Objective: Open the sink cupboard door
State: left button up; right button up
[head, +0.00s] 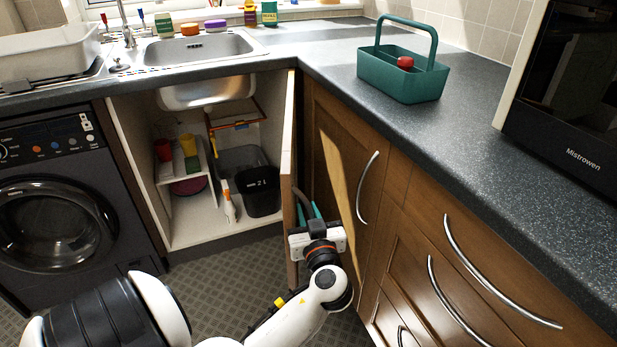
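The sink cupboard door (288,150) stands wide open and shows almost edge-on, at the right side of the cupboard opening. My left gripper (309,212) is low beside the door's outer face, its teal fingertips pointing away from me. The door's outer face and its handle are mostly hidden, so I cannot tell whether the fingers hold anything. The open cupboard (190,232) shows its pale interior under the sink (200,48). My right gripper is not in view.
Inside the cupboard are a black bin (258,192), a white bottle (228,203) and a small shelf with cups. A washing machine (50,215) stands left. Drawers with handles (490,275) stand close on the right. A teal caddy (405,85) sits on the worktop.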

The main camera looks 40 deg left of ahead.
pick_arm(q)
jog(key=v, duration=1.2)
jog(key=shift+b, duration=0.4)
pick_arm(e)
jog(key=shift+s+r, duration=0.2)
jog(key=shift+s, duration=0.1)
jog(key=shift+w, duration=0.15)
